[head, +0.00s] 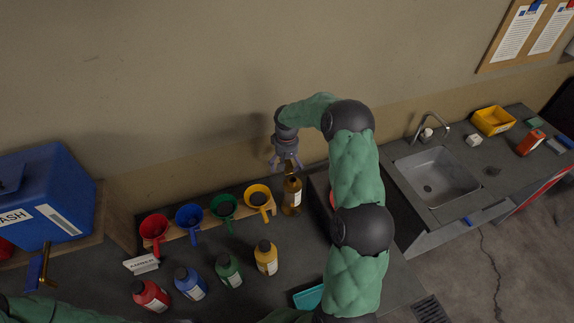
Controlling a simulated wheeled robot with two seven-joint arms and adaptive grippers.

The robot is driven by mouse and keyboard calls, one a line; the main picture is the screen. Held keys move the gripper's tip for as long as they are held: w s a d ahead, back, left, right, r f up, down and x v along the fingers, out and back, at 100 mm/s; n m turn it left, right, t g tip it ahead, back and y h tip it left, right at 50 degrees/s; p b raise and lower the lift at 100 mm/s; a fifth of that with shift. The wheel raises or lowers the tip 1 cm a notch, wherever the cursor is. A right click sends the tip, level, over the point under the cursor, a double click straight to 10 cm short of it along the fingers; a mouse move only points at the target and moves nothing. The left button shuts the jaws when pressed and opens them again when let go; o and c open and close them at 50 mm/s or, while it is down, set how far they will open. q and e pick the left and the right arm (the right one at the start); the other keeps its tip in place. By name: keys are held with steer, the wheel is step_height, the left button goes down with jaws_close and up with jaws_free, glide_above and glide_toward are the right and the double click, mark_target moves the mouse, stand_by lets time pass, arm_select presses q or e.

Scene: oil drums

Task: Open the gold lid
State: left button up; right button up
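An amber-brown bottle (292,197) with a pale label stands on the dark counter, just right of the row of coloured funnels. Its narrow top, with the gold lid (290,171), reaches up to the fingers of my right gripper (287,165). That gripper points down from above the bottle, with its fingers around or just above the lid. I cannot tell whether the fingers touch the lid or are closed on it. The lid is small and partly hidden by the fingers. Part of my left arm shows at the bottom left, but its gripper is out of view.
Red (154,228), blue (189,217), green (224,207) and yellow (259,197) funnels sit in a wooden rack. Red, blue, green and yellow bottles (266,258) stand in front. A blue trash bin (45,195) is left; a sink (438,178) is right.

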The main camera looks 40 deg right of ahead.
arm_select(q)
steer(key=shift+r, duration=0.15)
arm_select(e)
steer(key=shift+w+r, duration=0.1)
steer(key=shift+r, duration=0.1)
arm_select(q)
steer(key=shift+w+r+p, duration=0.15)
steer(key=shift+r+p, duration=0.2)
steer(key=shift+p, duration=0.2)
arm_select(e)
steer(key=shift+w+r, duration=0.15)
steer(key=shift+r, duration=0.55)
steer(key=c, duration=0.4)
arm_select(q)
steer(key=shift+r+p, duration=1.5)
arm_select(e)
steer(key=shift+o, duration=0.2)
steer(key=shift+r, duration=3.45)
